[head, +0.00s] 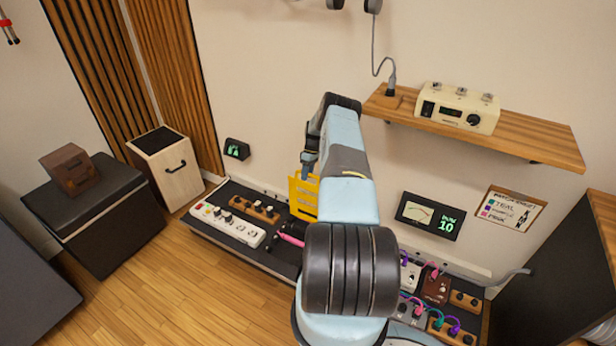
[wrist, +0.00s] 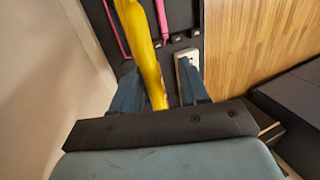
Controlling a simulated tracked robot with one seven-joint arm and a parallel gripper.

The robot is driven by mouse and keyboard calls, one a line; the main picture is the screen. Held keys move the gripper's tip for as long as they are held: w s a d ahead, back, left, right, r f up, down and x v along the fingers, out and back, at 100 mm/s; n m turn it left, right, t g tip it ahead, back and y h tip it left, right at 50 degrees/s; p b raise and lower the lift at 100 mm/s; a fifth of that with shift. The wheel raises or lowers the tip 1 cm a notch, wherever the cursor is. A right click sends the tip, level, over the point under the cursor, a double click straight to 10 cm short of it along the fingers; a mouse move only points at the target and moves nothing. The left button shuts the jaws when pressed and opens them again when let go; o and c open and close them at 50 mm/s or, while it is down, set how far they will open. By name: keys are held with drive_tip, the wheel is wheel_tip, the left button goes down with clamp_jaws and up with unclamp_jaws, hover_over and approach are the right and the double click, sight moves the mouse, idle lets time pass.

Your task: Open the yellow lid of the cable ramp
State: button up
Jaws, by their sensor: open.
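The yellow lid (head: 303,196) of the cable ramp stands raised, roughly upright, near the wall at the back of the dark pedalboard. In the wrist view the yellow lid (wrist: 141,45) shows nearly edge-on as a narrow strip running down between my fingers. My gripper (wrist: 160,88) is open, with one blue finger on each side of the strip; I cannot tell whether either finger touches it. In the head view my gripper (head: 309,160) is at the lid's upper edge, partly hidden by my arm. A pink cable (head: 290,240) lies beside the lid's foot.
The dark pedalboard (head: 200,226) carries a white power strip (head: 228,226) and a wooden pedal (head: 254,209) left of the lid. More pedals and cables are at its right end. A wooden shelf (head: 540,139) juts from the wall above right. The wooden floor (head: 170,290) at front left is clear.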

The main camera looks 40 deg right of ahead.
drive_tip(key=s+v, duration=0.1)
drive_tip(key=v, duration=0.5)
drive_tip(key=shift+w+r, duration=0.2)
drive_tip(key=shift+w, duration=0.35)
drive_tip(key=shift+d, duration=0.15)
